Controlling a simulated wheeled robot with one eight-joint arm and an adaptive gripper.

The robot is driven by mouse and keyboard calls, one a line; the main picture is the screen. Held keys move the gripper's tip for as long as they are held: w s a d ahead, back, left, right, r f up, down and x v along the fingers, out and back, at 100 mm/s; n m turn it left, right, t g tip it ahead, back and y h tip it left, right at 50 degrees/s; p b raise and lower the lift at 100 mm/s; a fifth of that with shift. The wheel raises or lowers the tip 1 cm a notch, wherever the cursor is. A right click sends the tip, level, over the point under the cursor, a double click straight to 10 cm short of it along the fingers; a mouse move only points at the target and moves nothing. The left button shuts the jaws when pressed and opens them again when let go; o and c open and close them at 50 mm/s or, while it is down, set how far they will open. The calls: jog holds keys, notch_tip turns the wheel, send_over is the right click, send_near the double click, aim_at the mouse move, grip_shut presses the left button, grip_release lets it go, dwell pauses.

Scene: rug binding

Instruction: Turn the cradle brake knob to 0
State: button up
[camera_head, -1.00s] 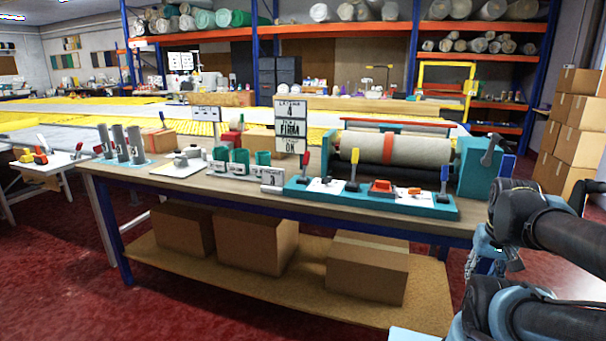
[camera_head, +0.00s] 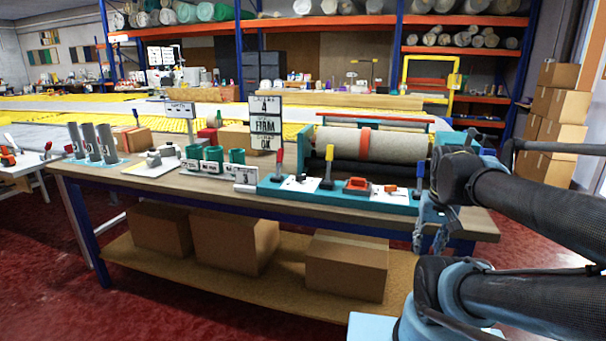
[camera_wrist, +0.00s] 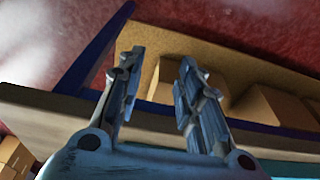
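A teal control panel (camera_head: 330,196) lies along the front right of the workbench. Behind the panel is the teal cradle with a beige roll (camera_head: 335,143) banded in red. My gripper (camera_head: 432,243) hangs at the bench's front right, apart from the panel. In the wrist view my gripper (camera_wrist: 158,65) is open and empty.
Red, yellow and blue levers stand on the panel, with a red switch (camera_head: 357,185) between. A sign (camera_head: 265,125) reads "FIRM" in its middle. Cardboard boxes (camera_head: 346,265) fill the lower shelf. Red floor lies clear in front.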

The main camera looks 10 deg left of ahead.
jog(key=w+a+r+m, duration=0.2)
jog(key=w+a+r, duration=0.4)
jog(key=w+r, duration=0.3)
notch_tip(320, 180, up, 16)
jog(key=r+m+g, duration=0.1)
jog(key=m+g, duration=0.1)
jog(key=m, duration=0.4)
send_over(303, 175)
jog(key=f, duration=1.7)
jog(key=shift+w+a+f, duration=0.1)
jog(key=shift+w+f, duration=0.1)
jog(key=shift+f, duration=0.05)
grip_shut()
